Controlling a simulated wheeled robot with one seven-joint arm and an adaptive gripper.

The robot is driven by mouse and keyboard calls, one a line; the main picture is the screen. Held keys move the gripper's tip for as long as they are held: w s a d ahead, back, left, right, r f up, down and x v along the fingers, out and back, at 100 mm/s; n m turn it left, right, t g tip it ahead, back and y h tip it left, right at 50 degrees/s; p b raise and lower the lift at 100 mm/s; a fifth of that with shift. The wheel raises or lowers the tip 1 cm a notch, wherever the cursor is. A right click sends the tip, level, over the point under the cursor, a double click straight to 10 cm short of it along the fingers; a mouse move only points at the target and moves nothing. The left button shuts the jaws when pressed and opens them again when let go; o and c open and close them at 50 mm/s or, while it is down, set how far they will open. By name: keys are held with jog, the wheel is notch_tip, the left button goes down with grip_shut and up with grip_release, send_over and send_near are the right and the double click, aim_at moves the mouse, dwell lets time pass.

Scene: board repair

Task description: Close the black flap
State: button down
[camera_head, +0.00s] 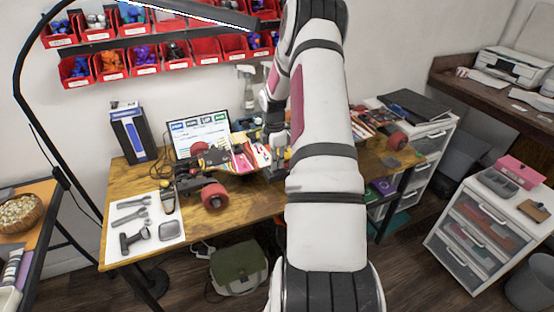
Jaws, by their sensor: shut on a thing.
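A skateboard (245,157) with a pink, white and yellow deck lies across the wooden workbench, behind my arm. Its left end is dark, with a red wheel (215,197) at the near side; another red wheel (397,140) shows to the right of my arm. Dark parts (213,156) stand up at the left of the deck; I cannot tell whether the black flap is among them. My gripper (276,165) is low at the middle of the board, partly hidden by my arm. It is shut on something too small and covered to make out.
A white mat (144,248) with wrenches and other tools lies front left on the workbench (245,210). A screen (199,135), a blue-black box (130,133) and a spray bottle (248,80) stand behind the board. Red bins (110,65) hang on the wall. A lamp arm curves at left.

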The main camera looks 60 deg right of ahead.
jog(key=shift+s+f, duration=0.1)
dwell(0.3)
jog(key=c, duration=1.6)
grip_release()
notch_tip(320, 180, up, 12)
jog(key=shift+a, duration=0.15)
